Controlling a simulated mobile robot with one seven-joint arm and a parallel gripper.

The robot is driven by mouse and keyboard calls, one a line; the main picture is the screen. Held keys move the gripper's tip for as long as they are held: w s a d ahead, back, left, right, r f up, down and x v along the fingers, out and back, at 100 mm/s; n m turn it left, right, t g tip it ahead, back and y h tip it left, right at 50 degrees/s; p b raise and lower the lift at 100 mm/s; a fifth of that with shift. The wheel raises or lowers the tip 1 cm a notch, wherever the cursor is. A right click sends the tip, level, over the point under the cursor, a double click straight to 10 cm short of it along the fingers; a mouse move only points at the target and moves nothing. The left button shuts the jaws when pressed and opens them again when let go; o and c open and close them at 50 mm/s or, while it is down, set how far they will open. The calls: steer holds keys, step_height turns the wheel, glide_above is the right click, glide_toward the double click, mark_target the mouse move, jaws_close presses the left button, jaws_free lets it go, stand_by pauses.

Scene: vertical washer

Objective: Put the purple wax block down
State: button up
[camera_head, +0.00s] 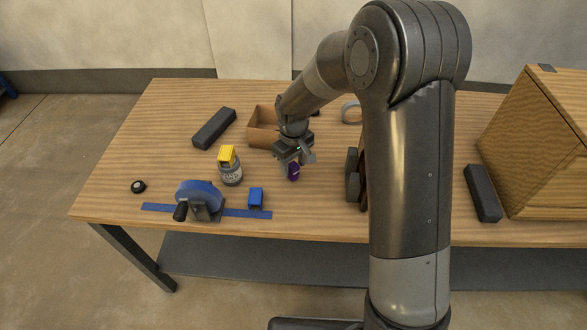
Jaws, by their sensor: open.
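The small purple wax block (294,172) is near the middle of the wooden table (330,217), directly below my gripper (293,163). My gripper points down over the block, and its jaws are open. The fingers are small in the view and partly overlap the top of the block. I cannot tell whether a finger still touches it. The block appears to be at the tabletop, upright.
Left of the block stand a jar with a yellow top (230,168), a blue block (256,198) and a blue-wheeled device with a handle (200,198). A cardboard box (262,128) is behind my gripper. Dark blocks (353,175) stand to the right. My arm hides part of the table.

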mark_target(294, 166)
steer(key=s+d+r+m+t, duration=0.1)
steer(key=s+d+r, duration=0.15)
steer(key=r, duration=0.65)
steer(key=s+d+r+m, duration=0.1)
steer(key=d+r, duration=0.2)
steer(key=r, duration=0.5)
steer(key=s+d+r+m+t, duration=0.2)
steer(key=s+d, duration=0.4)
steer(key=s, duration=0.4)
steer(key=s+d+r+m+t, duration=0.2)
steer(key=s+d+r+m, duration=0.3)
steer(key=s, duration=0.5)
steer(key=shift+s+d+r+t, duration=0.35)
steer(key=shift+d+r, duration=0.4)
steer(key=shift+d, duration=0.5)
